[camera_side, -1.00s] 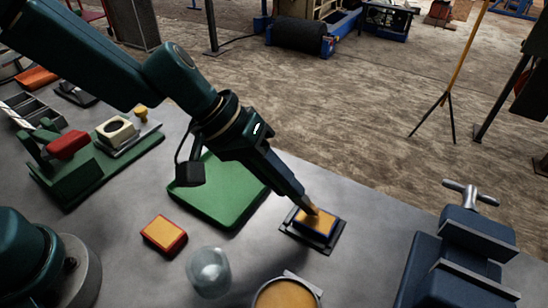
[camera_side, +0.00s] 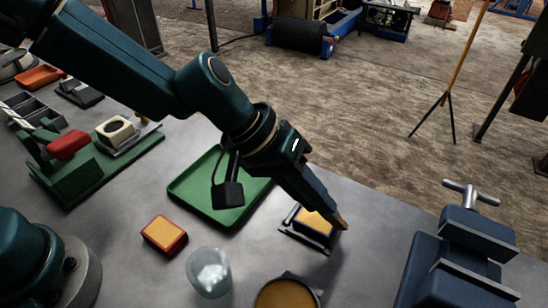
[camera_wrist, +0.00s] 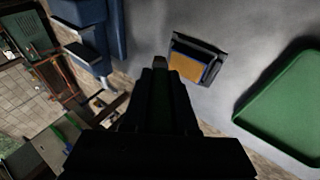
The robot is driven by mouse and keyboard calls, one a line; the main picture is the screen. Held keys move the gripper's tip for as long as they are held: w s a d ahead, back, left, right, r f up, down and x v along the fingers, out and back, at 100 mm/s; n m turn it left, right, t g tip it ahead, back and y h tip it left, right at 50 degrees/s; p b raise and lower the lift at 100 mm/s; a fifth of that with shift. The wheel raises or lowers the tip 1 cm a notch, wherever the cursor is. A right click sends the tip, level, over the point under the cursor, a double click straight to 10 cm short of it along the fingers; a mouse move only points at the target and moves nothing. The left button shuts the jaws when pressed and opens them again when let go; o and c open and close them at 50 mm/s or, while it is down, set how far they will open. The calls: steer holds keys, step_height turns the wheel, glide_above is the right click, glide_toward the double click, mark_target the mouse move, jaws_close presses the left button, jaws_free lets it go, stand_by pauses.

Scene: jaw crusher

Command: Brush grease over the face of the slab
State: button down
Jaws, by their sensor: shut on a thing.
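The slab (camera_side: 314,224) has an orange-yellow face and blue sides and sits in a dark holder on the bench. It also shows in the wrist view (camera_wrist: 187,67), just right of the brush. My gripper (camera_side: 322,203) is shut on a brush (camera_side: 341,224), whose tan tip points down. The tip appears at the slab's right edge in the side view; whether it touches anything I cannot tell. In the wrist view my gripper (camera_wrist: 160,88) and the brush tip (camera_wrist: 160,62) lie beside the slab. My gripper hides part of the slab's upper edge in the side view.
A round pot (camera_side: 285,295) with tan contents stands at the front, beside a clear dome (camera_side: 208,272). A red block with an orange face (camera_side: 163,235) lies left. A green tray (camera_side: 205,195) is behind, and a blue vise (camera_side: 462,255) stands right. Bare bench lies between slab and vise.

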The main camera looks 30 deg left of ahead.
step_height(320, 180, up, 3)
steer(key=shift+w+a+f, duration=0.15)
steer(key=shift+r, duration=2.75)
steer(key=shift+s+a+f+m+g, duration=0.2)
steer(key=shift+s+m+g, duration=0.1)
steer(key=shift+s+m, duration=0.25)
steer(key=s+a, duration=0.2)
steer(key=a, duration=1.1)
steer(key=s+a+r, duration=0.1)
steer(key=a, duration=1.3)
steer(key=shift+s+a+r+m, duration=0.2)
steer(key=shift+s+r+m, duration=0.1)
steer(key=shift+s+m, duration=0.15)
